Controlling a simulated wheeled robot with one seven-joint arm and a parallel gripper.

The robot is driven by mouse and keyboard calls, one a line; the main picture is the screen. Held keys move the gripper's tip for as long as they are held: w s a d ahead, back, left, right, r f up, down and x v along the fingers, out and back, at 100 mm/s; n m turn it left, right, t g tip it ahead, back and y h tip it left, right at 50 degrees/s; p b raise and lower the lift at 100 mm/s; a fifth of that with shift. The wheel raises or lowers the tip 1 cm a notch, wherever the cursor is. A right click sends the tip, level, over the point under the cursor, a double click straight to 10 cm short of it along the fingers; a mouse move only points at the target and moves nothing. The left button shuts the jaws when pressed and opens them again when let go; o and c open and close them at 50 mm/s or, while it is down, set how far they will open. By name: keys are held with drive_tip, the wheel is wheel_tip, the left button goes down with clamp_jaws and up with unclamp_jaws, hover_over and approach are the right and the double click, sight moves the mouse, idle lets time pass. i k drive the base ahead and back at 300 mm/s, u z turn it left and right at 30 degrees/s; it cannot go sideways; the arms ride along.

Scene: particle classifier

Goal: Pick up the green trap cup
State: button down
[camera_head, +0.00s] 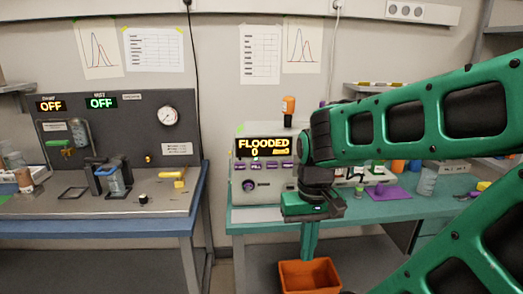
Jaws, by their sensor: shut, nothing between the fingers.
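My gripper (309,250) points straight down in front of the teal bench, above an orange bin (309,277). Its green fingers are together and hold nothing. I cannot make out a clear green trap cup. A small green piece (57,143) shows at the left of the dark panel on the left bench, too small to identify. A blue-tinted cup (113,182) stands in a dark holder on that bench. My gripper is far to the right of both. My arm hides part of the teal bench.
An instrument (262,185) reading FLOODED stands on the teal bench (265,215). A gap separates the benches. A purple mat (387,193) lies right.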

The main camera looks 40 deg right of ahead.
sight(377, 170)
drive_tip(key=z, duration=1.9)
